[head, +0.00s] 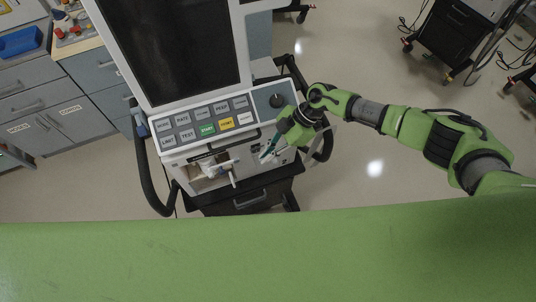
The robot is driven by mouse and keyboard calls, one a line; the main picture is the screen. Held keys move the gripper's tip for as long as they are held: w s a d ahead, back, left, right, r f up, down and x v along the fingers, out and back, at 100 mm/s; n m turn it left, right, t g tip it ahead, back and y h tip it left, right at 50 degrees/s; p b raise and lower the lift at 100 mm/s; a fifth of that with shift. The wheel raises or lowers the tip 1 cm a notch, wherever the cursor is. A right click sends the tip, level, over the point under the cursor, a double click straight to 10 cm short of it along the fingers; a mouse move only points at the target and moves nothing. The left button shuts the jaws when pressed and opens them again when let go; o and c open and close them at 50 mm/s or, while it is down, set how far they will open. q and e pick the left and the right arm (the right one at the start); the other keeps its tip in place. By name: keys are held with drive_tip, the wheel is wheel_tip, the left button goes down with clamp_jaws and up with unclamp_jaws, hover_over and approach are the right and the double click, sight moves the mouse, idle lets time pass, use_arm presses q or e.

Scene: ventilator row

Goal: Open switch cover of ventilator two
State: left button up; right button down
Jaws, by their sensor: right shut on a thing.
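The ventilator (212,125) stands in front of me with a dark screen (170,45) and a panel of labelled buttons, one green and one yellow. My right gripper (266,154) reaches in from the right and points down at the right part of the ventilator's lower front, below the round knob (277,101). Its fingers are shut on a small part there, which appears to be the switch cover. The cover is mostly hidden by the fingers, so I cannot tell how far it is tilted. My left gripper is not in view.
White tube ports (218,170) stick out left of my right gripper. Dark side handles curve at both sides of the ventilator. Grey drawer cabinets (50,125) stand at the left. Another wheeled machine (452,30) stands at the upper right. The floor between is clear.

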drive_tip(key=shift+a, duration=0.1)
drive_tip(key=c, duration=2.2)
unclamp_jaws()
drive_tip(key=shift+c, duration=0.2)
drive_tip(key=v, duration=1.2)
